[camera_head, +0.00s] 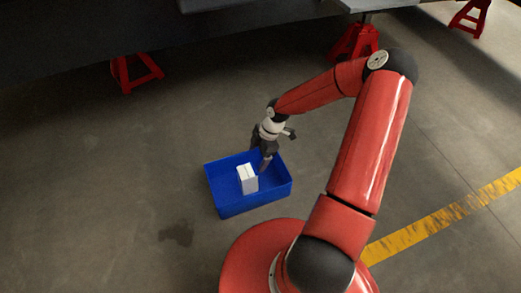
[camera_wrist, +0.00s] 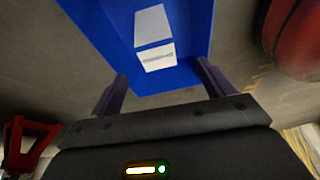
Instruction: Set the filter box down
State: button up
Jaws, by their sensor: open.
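The filter box, a white carton (camera_head: 248,179), stands inside the blue crate (camera_head: 224,209) on the floor. In the wrist view the white box (camera_wrist: 153,27) shows beyond the fingertips, against the blue of the crate (camera_wrist: 193,72). My gripper (camera_head: 265,165) is at the crate's back right part, just right of and above the box. The wrist view shows its two fingers (camera_wrist: 162,82) spread wide with nothing between them. The box appears apart from both fingers.
Red jack stands (camera_head: 136,73) and (camera_head: 355,42) stand under the dark chassis (camera_head: 230,30) at the back. A worn yellow line (camera_head: 440,217) crosses the floor at the right. The concrete floor left of the crate is clear, with a dark stain (camera_head: 177,233) in front.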

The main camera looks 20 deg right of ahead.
jog(key=s+d+r+m+t+h, duration=0.1)
jog(key=s+r+m+h, duration=0.25)
jog(key=r, duration=0.75)
jog(key=s+d+r+m+h, duration=0.1)
jog(key=s+r+m+h, duration=0.3)
jog(key=r, duration=0.8)
jog(key=s+a+r+m+t+y, duration=0.3)
jog(key=s+a+r+m, duration=0.3)
jog(key=s+r+m, duration=0.4)
jog(key=s+r+t, duration=0.1)
jog(key=s+r, duration=0.3)
jog(key=shift+a+t, duration=0.2)
jog(key=shift+t, duration=0.2)
jog(key=shift+r+y, duration=0.1)
jog(key=shift+y, duration=0.15)
notch_tip(320, 180, up, 8)
jog(key=p, duration=0.8)
